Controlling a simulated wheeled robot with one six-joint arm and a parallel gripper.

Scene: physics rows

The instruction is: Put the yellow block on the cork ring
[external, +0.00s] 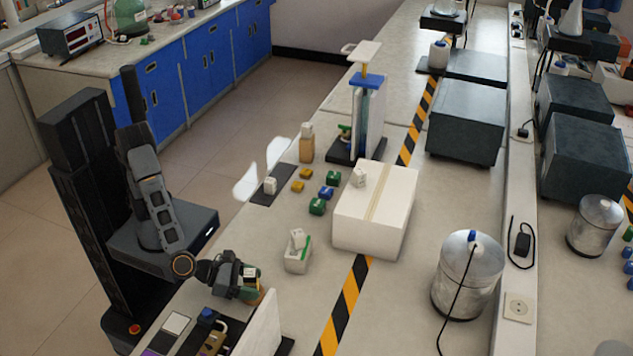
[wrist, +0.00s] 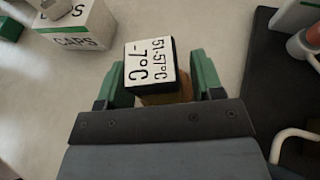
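My gripper (external: 240,277) is low over the near bench, beside the small white box. In the wrist view its green fingers (wrist: 163,82) stand apart on either side of a dark block (wrist: 151,64) with a white temperature label. A tan-brown surface (wrist: 166,98) shows below that block, between the fingers; whether it is the cork ring, I cannot tell. Finger contact is unclear. Two small yellow blocks lie farther back on the bench, a nearer one (external: 298,187) and a farther one (external: 306,173). No cork ring is clearly recognizable.
The white caps box (external: 297,257) stands close to my gripper and also shows in the wrist view (wrist: 78,38). A large white carton (external: 375,213) is behind it. Green (external: 317,206) and blue (external: 326,193) blocks lie nearby. A metal canister (external: 467,270) stands at right.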

